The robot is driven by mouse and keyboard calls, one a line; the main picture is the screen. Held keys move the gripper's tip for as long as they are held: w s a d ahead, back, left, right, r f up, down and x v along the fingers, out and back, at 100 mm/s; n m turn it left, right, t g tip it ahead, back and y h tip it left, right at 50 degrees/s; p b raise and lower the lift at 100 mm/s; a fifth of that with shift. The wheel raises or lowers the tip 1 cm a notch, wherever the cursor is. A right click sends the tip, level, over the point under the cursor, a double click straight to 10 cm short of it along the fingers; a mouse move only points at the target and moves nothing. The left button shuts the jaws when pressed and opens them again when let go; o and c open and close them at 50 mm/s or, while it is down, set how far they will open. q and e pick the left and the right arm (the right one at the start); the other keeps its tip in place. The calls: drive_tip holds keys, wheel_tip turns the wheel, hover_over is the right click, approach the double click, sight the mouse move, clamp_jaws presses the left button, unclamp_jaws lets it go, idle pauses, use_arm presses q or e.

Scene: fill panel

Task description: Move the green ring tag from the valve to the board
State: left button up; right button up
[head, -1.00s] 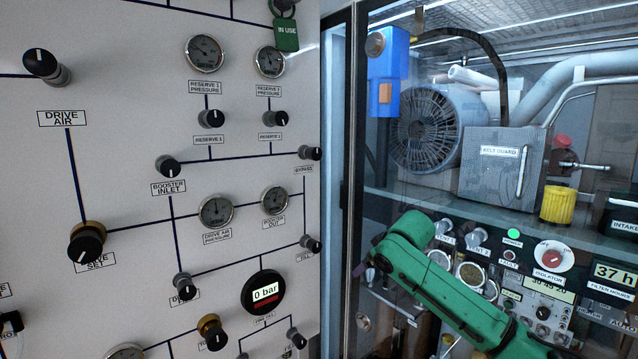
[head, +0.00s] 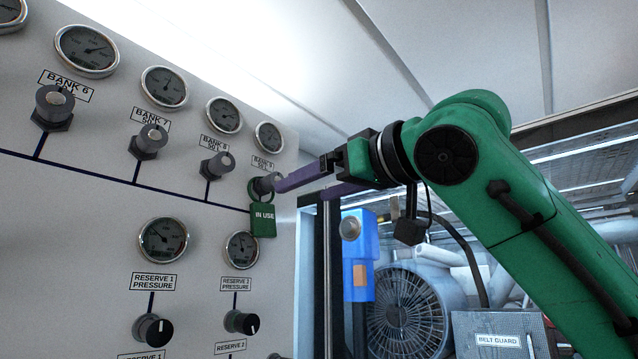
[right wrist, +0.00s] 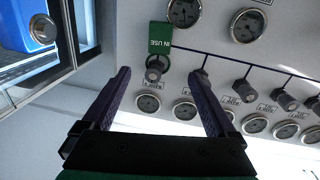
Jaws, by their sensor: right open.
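The green ring tag (head: 263,221), marked IN USE, hangs by its ring from the valve (head: 266,184) at the right end of the upper valve row. My right gripper (head: 302,190) is open, its purple fingers pointing at the panel near this valve. One finger overlaps the valve's edge in the head view; I cannot tell if they touch. In the right wrist view the tag (right wrist: 160,37) and valve (right wrist: 154,71) appear between and beyond the open fingers (right wrist: 160,76). I cannot make out a separate board. My left gripper is out of view.
The white panel (head: 75,225) carries other valves, such as the Bank 8 valve (head: 217,165), and several gauges. A blue box (head: 358,255) and a fan (head: 405,310) stand behind glass at the right. A dark frame post (head: 332,280) edges the panel.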

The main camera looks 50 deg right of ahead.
drive_tip(key=w+p, duration=0.1)
drive_tip(key=w, duration=0.3)
drive_tip(key=w+d+p, duration=0.1)
drive_tip(key=w, duration=0.3)
drive_tip(key=w+p, duration=0.1)
drive_tip(key=w, duration=0.3)
drive_tip(key=shift+d, duration=0.3)
drive_tip(key=shift+s+d+f, duration=0.1)
drive_tip(key=shift+d, duration=0.05)
drive_tip(key=shift+c, duration=0.6)
drive_tip(key=c, duration=1.3)
drive_tip(key=shift+r, duration=0.5)
drive_tip(key=shift+s, duration=0.1)
approach(265, 203)
drive_tip(key=shift+w+d, duration=0.1)
drive_tip(key=shift+w, duration=0.45)
